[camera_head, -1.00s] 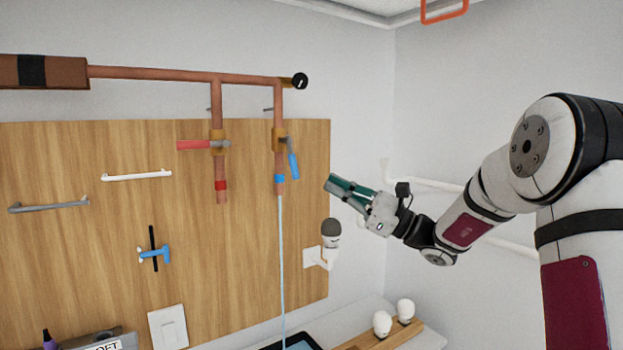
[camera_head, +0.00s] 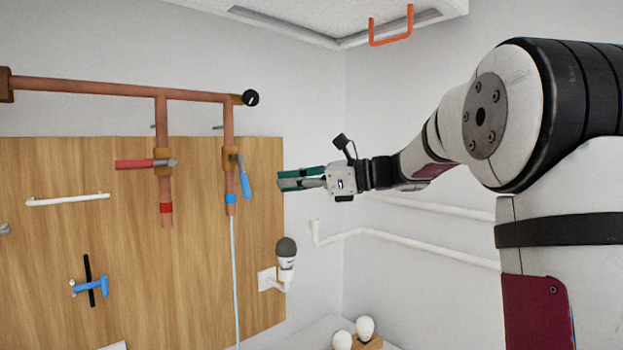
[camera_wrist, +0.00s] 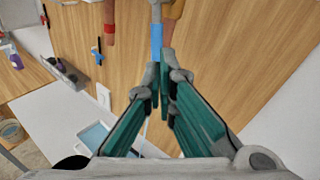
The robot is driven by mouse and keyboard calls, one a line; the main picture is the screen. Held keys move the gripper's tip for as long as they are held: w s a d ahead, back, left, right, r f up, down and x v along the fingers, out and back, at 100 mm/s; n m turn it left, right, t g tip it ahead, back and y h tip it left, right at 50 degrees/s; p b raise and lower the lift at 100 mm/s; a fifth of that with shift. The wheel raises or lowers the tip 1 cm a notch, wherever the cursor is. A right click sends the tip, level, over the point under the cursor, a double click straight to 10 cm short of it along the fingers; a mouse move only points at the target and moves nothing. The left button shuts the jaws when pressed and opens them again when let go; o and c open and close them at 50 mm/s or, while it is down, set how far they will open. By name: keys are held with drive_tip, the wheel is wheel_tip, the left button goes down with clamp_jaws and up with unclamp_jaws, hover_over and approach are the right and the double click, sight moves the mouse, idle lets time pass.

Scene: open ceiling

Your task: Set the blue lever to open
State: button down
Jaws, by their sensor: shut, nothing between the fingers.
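The blue lever (camera_head: 244,180) hangs down, slightly tilted, from the brass valve (camera_head: 229,160) on the right copper pipe in the head view. A thin pale-blue stream (camera_head: 236,280) runs down from that pipe's end. My gripper (camera_head: 280,181) is to the right of the lever, apart from it, at about its height and pointing left. Its green fingers are shut and empty. In the wrist view the blue lever (camera_wrist: 157,40) appears just beyond the fingertips (camera_wrist: 160,72), which partly hide its lower end.
A red lever (camera_head: 135,164) sits on the left pipe. A microphone-like object (camera_head: 286,258) projects from the board's lower right. White wall pipes (camera_head: 420,243) run below my arm. A blue-and-black fitting (camera_head: 90,285) is on the wooden board (camera_head: 190,270).

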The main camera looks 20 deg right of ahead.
sight(245, 189)
drive_tip(key=p+x, duration=0.1)
drive_tip(key=x, duration=0.5)
drive_tip(key=shift+a+f, duration=0.1)
drive_tip(key=shift+a, duration=0.05)
drive_tip(key=shift+s+a+f+m+y+p, duration=0.15)
drive_tip(key=shift+a+m+y+p, duration=0.25)
drive_tip(key=shift+m+p, duration=0.2)
drive_tip(key=shift+a+f, duration=0.15)
drive_tip(key=shift+a, duration=0.1)
drive_tip(key=shift+d, duration=0.1)
